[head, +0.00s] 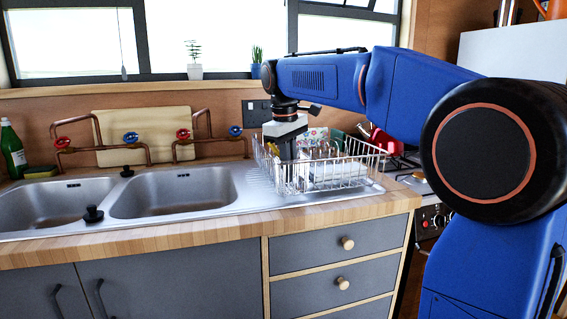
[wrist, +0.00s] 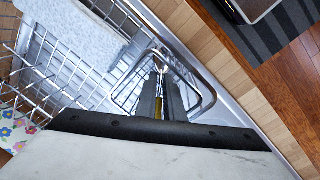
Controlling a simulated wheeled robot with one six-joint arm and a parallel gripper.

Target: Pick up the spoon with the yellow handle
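My gripper (head: 287,152) points down into the left part of the wire dish rack (head: 330,185) in the head view. In the wrist view its two dark fingers (wrist: 162,82) are close together at a wire compartment on the rack's edge. A thin yellow handle (wrist: 158,106) shows between them, and a shiny metal part, seemingly of the same spoon, shows near the fingertips. The fingers look shut on the spoon. The spoon's lower part is hard to make out among the wires.
Plates and a flowered item stand in the rack. Two steel sinks (head: 172,192) with red and blue taps lie to the left. A red kettle (head: 384,142) is at the right by the stove. The wooden counter edge (head: 200,231) runs along the front.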

